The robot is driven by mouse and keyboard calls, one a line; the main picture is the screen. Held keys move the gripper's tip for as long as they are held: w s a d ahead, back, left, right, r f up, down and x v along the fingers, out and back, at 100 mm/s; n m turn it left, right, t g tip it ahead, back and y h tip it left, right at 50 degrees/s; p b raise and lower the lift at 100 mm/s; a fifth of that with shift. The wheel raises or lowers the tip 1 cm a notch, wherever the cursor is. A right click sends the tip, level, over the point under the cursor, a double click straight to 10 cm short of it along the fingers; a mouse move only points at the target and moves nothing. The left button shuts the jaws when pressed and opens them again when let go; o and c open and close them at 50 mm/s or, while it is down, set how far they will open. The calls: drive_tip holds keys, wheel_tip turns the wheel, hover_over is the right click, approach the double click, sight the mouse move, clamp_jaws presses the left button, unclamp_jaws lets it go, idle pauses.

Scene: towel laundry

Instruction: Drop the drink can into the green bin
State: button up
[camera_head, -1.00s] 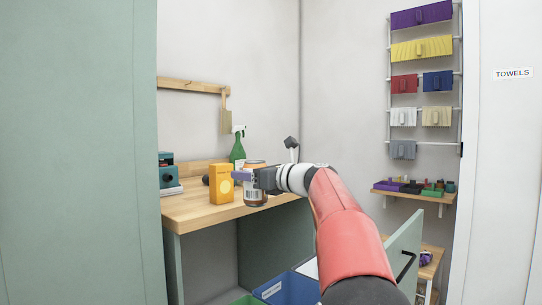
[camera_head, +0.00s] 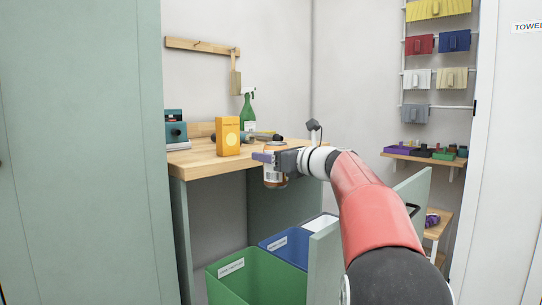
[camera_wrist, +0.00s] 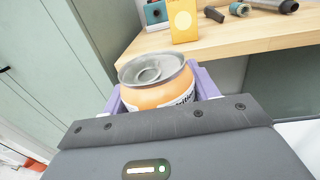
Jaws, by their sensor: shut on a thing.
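The drink can (camera_head: 275,176), orange and white with a silver top, is held upright in my gripper (camera_head: 272,160). In the wrist view the can (camera_wrist: 155,90) sits between the two purple fingers, which are closed on its sides. The green bin (camera_head: 262,276) stands on the floor below, open at the top with a white label on it. The can is above the bin's level, near the front edge of the wooden worktop. The bin's bottom edge is cut off by the picture.
A blue bin (camera_head: 291,243) and a white bin (camera_head: 320,222) stand behind the green one. A pale green panel (camera_head: 324,265) is at their right. The wooden worktop (camera_head: 205,160) holds an orange box (camera_head: 228,138), a green spray bottle (camera_head: 248,113) and a teal device (camera_head: 175,130).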

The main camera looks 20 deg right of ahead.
drive_tip(key=o, duration=1.3)
drive_tip(key=shift+f, duration=0.1)
drive_tip(key=shift+s, duration=0.1)
drive_tip(key=v, duration=0.7)
drive_tip(key=shift+s+d, duration=0.15)
drive_tip(key=shift+s, duration=0.15)
